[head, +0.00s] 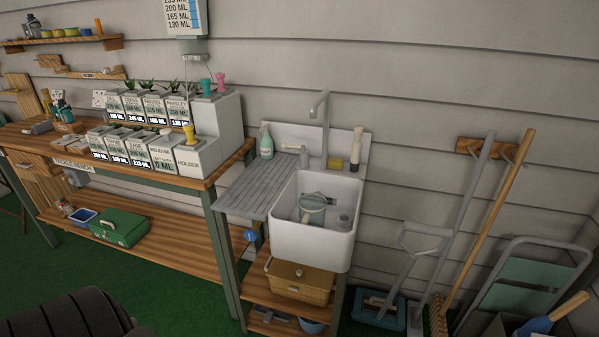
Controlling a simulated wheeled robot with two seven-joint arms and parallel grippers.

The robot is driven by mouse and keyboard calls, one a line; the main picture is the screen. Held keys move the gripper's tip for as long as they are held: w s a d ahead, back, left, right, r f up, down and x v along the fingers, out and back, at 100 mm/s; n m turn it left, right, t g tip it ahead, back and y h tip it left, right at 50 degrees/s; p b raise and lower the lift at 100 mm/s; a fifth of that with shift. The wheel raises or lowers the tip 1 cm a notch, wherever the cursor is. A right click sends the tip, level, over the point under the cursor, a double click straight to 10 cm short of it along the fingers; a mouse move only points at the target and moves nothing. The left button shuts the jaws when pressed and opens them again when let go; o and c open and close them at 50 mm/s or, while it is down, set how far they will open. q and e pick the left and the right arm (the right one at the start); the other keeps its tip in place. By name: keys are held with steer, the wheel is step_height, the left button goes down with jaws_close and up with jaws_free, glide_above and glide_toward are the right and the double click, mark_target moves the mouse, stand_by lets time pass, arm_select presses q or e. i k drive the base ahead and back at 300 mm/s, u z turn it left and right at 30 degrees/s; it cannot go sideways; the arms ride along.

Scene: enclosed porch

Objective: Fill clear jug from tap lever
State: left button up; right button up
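A tall grey tap (325,125) rises behind the white sink (312,246). A short grey bar (291,147) sticks out left of the tap's foot and looks like its lever. A pale, see-through vessel with a grey-green band, which looks like the clear jug (313,211), stands inside the sink. I cannot tell how much it holds. A smaller grey round item (343,221) lies to its right in the sink. No water stream is visible at the spout. Neither of my grippers is in view.
A grey ribbed drainboard (259,187) adjoins the sink's left side. A green bottle (266,142), yellow sponge (336,163) and pale bottle (356,147) stand behind the sink. The workbench (225,167) holds labelled boxes at left. Long-handled tools (492,205) lean at right.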

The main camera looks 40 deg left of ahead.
mark_target(283, 145)
steer(key=k, duration=0.65)
steer(key=u, duration=0.7)
steer(key=i, duration=1.45)
steer(key=z, duration=0.1)
